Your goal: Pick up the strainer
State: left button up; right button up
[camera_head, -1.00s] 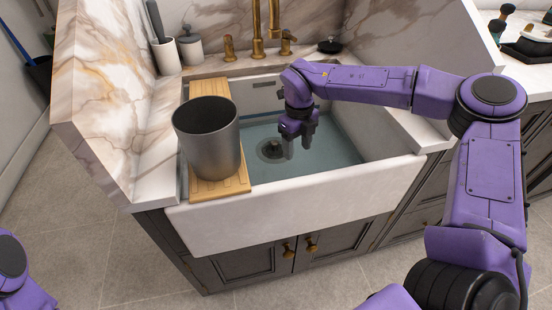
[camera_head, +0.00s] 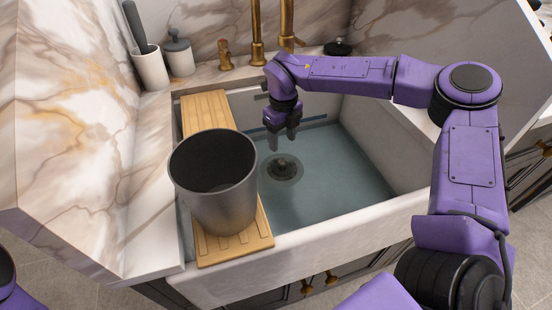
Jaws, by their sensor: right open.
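The strainer (camera_head: 283,167) sits in the drain on the floor of the sink, a small dark round piece with a raised knob. My right gripper (camera_head: 283,141) is over the sink, pointing down, just above and behind the strainer in the picture. Its fingers are apart and hold nothing. It looks clear of the strainer, though the exact height is hard to tell. Of my left arm only a purple part shows at the lower left edge; its gripper is out of view.
A grey metal bin (camera_head: 226,205) stands on a wooden board (camera_head: 208,112) laid across the sink's left side. The white sink (camera_head: 345,232) has walls around the basin. A brass faucet (camera_head: 257,35) rises behind.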

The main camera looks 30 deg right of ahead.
jog(key=shift+w, duration=0.3)
jog(key=b, duration=0.1)
send_over(282, 161)
jog(key=f, duration=0.5)
jog(key=shift+w, duration=0.2)
jog(key=f, duration=0.3)
jog(key=f+b, duration=0.1)
jog(key=f, duration=0.1)
jog(key=shift+s+f, duration=0.25)
jog(key=shift+s, duration=0.05)
jog(key=shift+r, duration=0.1)
grip_shut()
